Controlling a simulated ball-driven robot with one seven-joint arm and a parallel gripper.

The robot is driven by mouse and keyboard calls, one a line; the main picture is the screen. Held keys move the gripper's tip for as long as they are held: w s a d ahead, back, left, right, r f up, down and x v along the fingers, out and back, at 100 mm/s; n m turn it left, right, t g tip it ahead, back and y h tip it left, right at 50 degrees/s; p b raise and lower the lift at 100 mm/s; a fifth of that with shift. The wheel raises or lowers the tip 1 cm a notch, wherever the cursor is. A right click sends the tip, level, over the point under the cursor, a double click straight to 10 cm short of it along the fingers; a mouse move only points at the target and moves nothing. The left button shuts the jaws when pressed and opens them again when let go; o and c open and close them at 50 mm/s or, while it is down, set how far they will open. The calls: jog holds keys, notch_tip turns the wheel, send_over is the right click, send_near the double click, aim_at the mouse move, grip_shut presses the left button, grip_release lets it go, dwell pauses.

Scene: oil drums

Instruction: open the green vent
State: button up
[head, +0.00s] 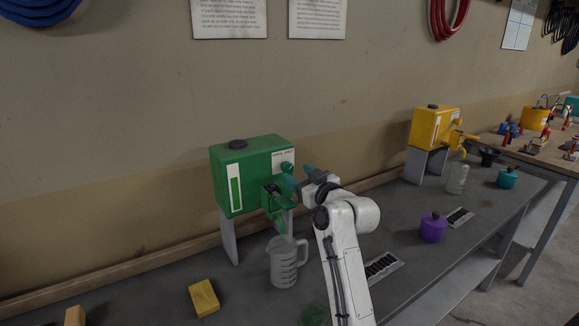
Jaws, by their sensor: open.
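The green drum (228,170) stands on a grey stand at the left of the bench, with a white level strip on its front. A small round green knob (287,168) sticks out at its upper right; I cannot tell for sure that it is the vent. A green tap (275,206) is lower on the same side, and a dark cap (238,144) sits on top.
A clear jug (282,262) stands below the green tap. A yellow sponge-like block (204,298) lies front left. A yellow drum (432,127), a purple pot (433,228) and a teal pot (508,177) stand to the right. The wall is close behind.

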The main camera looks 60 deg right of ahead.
aim_at(289, 168)
jog(key=shift+p+x, duration=0.4)
jog(key=shift+x, duration=2.15)
jog(key=shift+c, duration=0.3)
jog(key=c, duration=1)
